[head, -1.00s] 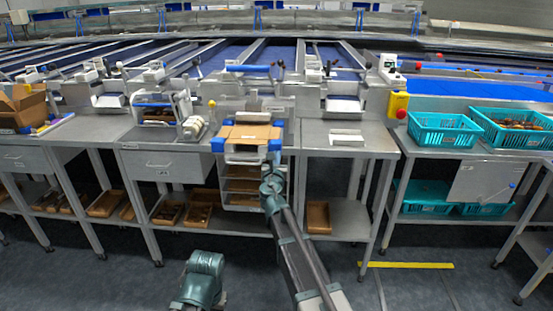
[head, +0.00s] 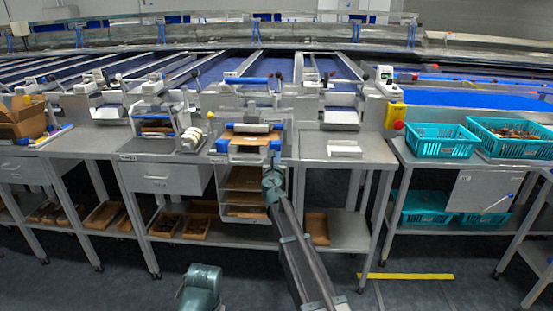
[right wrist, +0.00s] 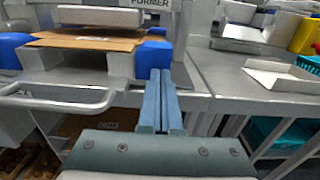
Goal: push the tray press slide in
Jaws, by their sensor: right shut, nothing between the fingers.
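The tray press slide (head: 221,145) has blue corner blocks and carries a flat brown cardboard blank (head: 250,139) under the pale press plate. In the right wrist view, the cardboard (right wrist: 85,42) lies between two blue blocks, below a label ending in "FORMER". My right gripper (head: 274,158) is at the slide's front right corner. In the right wrist view, its closed blue-grey fingers (right wrist: 160,78) point at the right blue block (right wrist: 153,57) and seem to touch it, with nothing between them. My left gripper is out of view.
A pale bar handle (right wrist: 62,106) juts out left of my fingers in the right wrist view. A white open tray (head: 344,149) lies on the bench to the right. Teal crates (head: 440,145) stand farther right. Shelves with brown trays are below.

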